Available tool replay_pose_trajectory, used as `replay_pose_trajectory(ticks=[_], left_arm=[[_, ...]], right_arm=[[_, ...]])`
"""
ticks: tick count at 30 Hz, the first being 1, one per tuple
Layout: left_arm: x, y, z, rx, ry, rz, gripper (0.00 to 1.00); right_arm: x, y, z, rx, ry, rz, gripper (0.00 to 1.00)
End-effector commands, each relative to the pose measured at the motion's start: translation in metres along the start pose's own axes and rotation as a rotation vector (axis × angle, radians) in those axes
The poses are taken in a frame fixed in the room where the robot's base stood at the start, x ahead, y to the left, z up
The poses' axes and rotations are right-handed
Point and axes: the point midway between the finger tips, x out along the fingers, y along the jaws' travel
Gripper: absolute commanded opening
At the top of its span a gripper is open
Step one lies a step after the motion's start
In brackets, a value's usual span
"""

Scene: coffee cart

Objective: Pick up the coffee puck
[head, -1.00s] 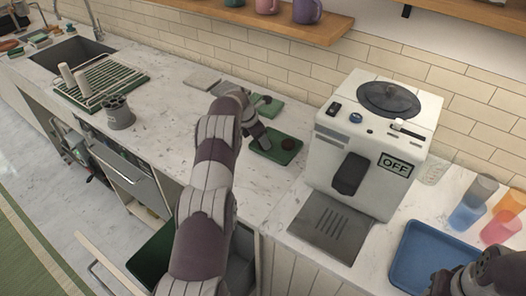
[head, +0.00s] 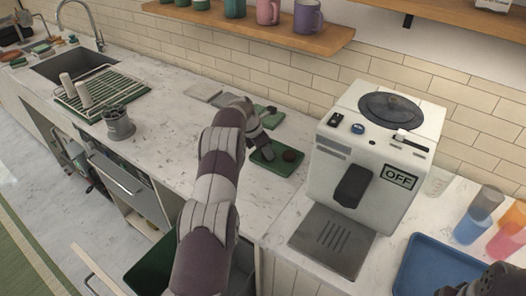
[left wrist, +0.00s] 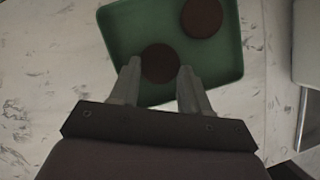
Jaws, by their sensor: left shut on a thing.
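Two round dark brown coffee pucks show over a small green tray (left wrist: 225,62) in the left wrist view. My left gripper (left wrist: 159,67) is shut on the nearer coffee puck (left wrist: 160,62), with one finger on each side of it. I cannot tell whether this puck still touches the tray. The other puck (left wrist: 201,17) lies on the tray, farther up and to the right. In the head view this puck (head: 290,155) lies beside my left gripper (head: 263,150), and the held one is hidden. My right gripper (head: 503,281) is dark and partly cut off at the lower right.
A white coffee machine (head: 373,150) marked OFF stands right of the green tray. A blue tray (head: 437,268) and coloured cups (head: 480,215) are farther right. A grey container (head: 119,124) and a dish rack (head: 101,93) stand left. Bare counter lies between them and my left arm.

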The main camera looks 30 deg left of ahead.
Motion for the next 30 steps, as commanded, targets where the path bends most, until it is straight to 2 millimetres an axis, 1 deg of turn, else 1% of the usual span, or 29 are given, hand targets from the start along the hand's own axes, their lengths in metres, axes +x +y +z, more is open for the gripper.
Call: replay_pose_trajectory(ticks=[1, 2, 3, 4, 5, 8, 15, 18, 23, 30], left_arm=[[-0.012, -0.002, 0.005, 0.000, 0.003, -0.005, 0.17], [-0.023, -0.002, 0.009, 0.000, 0.003, -0.004, 0.12], [-0.035, -0.002, 0.014, 0.000, 0.003, -0.003, 0.00], [-0.027, -0.004, 0.006, -0.001, 0.002, -0.003, 0.00], [-0.029, -0.007, 0.003, 0.000, 0.002, -0.002, 0.00], [-0.047, -0.020, -0.006, 0.000, -0.001, 0.005, 0.00], [-0.094, -0.056, -0.032, 0.001, -0.005, 0.012, 0.00], [-0.109, -0.067, -0.039, 0.002, -0.005, 0.012, 0.00], [-0.120, -0.075, -0.044, 0.001, -0.004, 0.012, 0.00], [-0.122, -0.076, -0.044, 0.002, -0.004, 0.012, 0.00]], right_arm=[[-0.010, 0.000, -0.001, 0.000, -0.002, 0.000, 0.43], [-0.022, 0.000, -0.002, 0.000, -0.002, 0.000, 0.43], [-0.035, 0.000, -0.004, 0.000, 0.000, 0.000, 0.43], [-0.019, 0.000, -0.003, 0.000, 0.003, 0.000, 0.43], [-0.014, 0.000, -0.003, 0.000, 0.003, 0.000, 0.43], [-0.007, 0.000, -0.001, 0.000, -0.001, 0.000, 0.43], [0.009, 0.000, 0.001, 0.000, 0.000, 0.000, 0.43], [0.012, 0.000, 0.002, 0.000, 0.000, 0.000, 0.43], [0.014, 0.000, 0.002, 0.000, 0.000, 0.000, 0.43], [0.013, 0.000, 0.002, 0.000, 0.000, 0.000, 0.43]])
